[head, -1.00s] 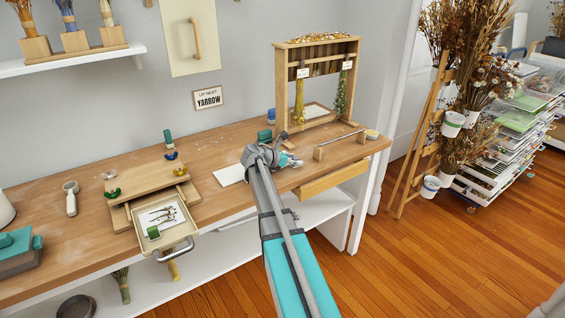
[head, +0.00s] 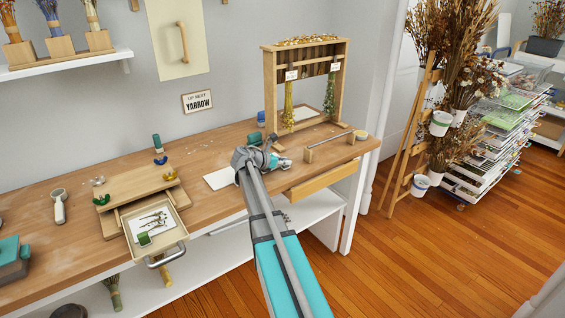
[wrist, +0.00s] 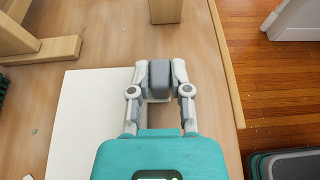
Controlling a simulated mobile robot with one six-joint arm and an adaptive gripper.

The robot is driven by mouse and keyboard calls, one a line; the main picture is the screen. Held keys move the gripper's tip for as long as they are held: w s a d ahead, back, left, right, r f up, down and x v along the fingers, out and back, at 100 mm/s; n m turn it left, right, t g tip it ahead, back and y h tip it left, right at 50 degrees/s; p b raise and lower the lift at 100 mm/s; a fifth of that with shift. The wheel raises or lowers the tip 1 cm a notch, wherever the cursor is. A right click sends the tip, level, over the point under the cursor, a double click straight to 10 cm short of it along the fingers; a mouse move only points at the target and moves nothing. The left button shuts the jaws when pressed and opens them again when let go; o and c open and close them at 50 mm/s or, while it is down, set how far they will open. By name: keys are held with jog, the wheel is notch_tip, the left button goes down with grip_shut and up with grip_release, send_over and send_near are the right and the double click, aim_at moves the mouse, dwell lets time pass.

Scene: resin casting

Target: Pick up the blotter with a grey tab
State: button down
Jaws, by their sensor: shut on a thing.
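My gripper (wrist: 160,78) is shut on a grey block, the grey tab of a blotter (wrist: 160,72). The tab stands between the two fingertips, low over the wooden bench. Most of the blotter below the tab is hidden by the fingers; a small pale patch shows under it. In the head view my gripper (head: 272,158) is at the bench's right part, beside a white sheet, and the blotter cannot be made out there.
A white sheet (wrist: 85,120) lies left of my gripper. A wooden rack (head: 267,85) with hanging bunches stands behind. An open drawer (head: 181,233) holding stems and a green-topped piece is at left. The bench edge is close at right.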

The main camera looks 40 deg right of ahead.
jog(key=shift+r+p, duration=1.1)
jog(key=shift+r, duration=0.1)
jog(key=s+a+r+p, duration=0.6)
jog(key=s+r+p, duration=0.4)
jog(key=s, duration=0.2)
jog(key=shift+s+a+r, duration=0.15)
jog(key=shift+a+r, duration=0.1)
jog(key=shift+a, duration=0.1)
dwell(0.3)
jog(key=shift+w+d+r+p, duration=0.1)
jog(key=shift+w+p, duration=0.25)
jog(key=shift+w, duration=0.3)
jog(key=w+d+f+b, duration=0.2)
jog(key=w, duration=0.1)
jog(key=w+d+f+b, duration=0.2)
jog(key=w+f+b, duration=0.1)
jog(key=w, duration=0.1)
jog(key=w+d+f+b, duration=0.1)
jog(key=w+f+b, duration=0.2)
jog(key=shift+w+d+f, duration=0.1)
jog(key=shift+w+d, duration=0.3)
jog(key=shift+w+d+f+b, duration=0.25)
jog(key=shift+w+f+b, duration=0.15)
jog(key=shift+b, duration=0.15)
